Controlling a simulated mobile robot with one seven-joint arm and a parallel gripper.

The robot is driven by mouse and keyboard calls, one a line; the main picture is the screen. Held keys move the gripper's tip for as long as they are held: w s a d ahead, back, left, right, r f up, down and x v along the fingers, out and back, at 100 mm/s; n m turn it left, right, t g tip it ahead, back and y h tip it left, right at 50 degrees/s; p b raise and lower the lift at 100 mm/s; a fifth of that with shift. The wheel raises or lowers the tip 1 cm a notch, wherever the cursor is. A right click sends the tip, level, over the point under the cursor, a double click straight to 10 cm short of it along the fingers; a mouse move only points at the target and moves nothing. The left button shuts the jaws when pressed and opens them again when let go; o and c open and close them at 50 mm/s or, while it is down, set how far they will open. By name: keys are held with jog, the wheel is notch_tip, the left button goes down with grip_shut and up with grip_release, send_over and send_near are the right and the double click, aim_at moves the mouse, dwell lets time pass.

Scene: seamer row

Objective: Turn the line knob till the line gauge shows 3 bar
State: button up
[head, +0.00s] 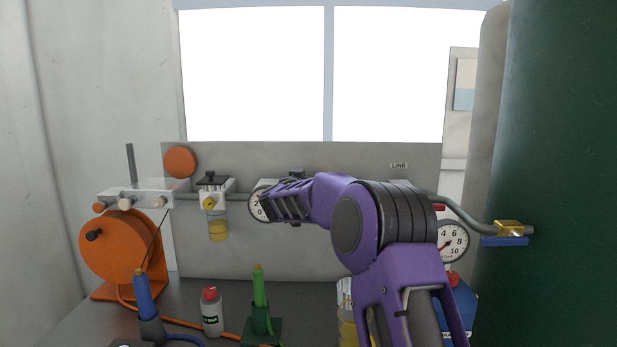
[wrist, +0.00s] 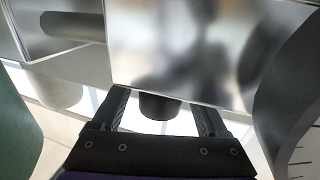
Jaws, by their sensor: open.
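In the wrist view my gripper (wrist: 160,102) is open, with its two fingers on either side of a short dark round knob (wrist: 159,107). The knob sits at the edge of a shiny metal block (wrist: 185,50), and gaps show between it and both fingers. A dial edge with tick marks (wrist: 301,152) shows at the right. In the head view my gripper (head: 285,200) partly covers a white gauge (head: 257,204), and its needle cannot be read. The LINE label (head: 399,166) is on the panel above my arm. What is directly below the label is hidden.
A second gauge (head: 453,242) with a red needle stands right of my arm. A filter bowl (head: 218,229) hangs left of my gripper. An orange reel (head: 122,255), a bottle (head: 212,312) and blue (head: 145,298) and green (head: 260,288) tools stand on the bench. A dark green surface (head: 560,170) fills the right.

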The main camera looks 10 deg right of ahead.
grip_shut()
jog(key=shift+a+f+n+t+y+b, duration=0.15)
jog(key=shift+n+t+y+b, duration=0.35)
jog(key=shift+n+y+b, duration=0.45)
jog(key=shift+w+a+n+y+b, duration=0.2)
jog(key=shift+n+y+b, duration=0.35)
jog(key=shift+y+b, duration=0.5)
grip_release()
jog(key=shift+s+a, duration=0.1)
jog(key=shift+s, duration=0.05)
jog(key=v, duration=1.7)
jog(key=shift+s+b, duration=0.15)
jog(key=shift+b, duration=0.25)
jog(key=shift+f, duration=0.1)
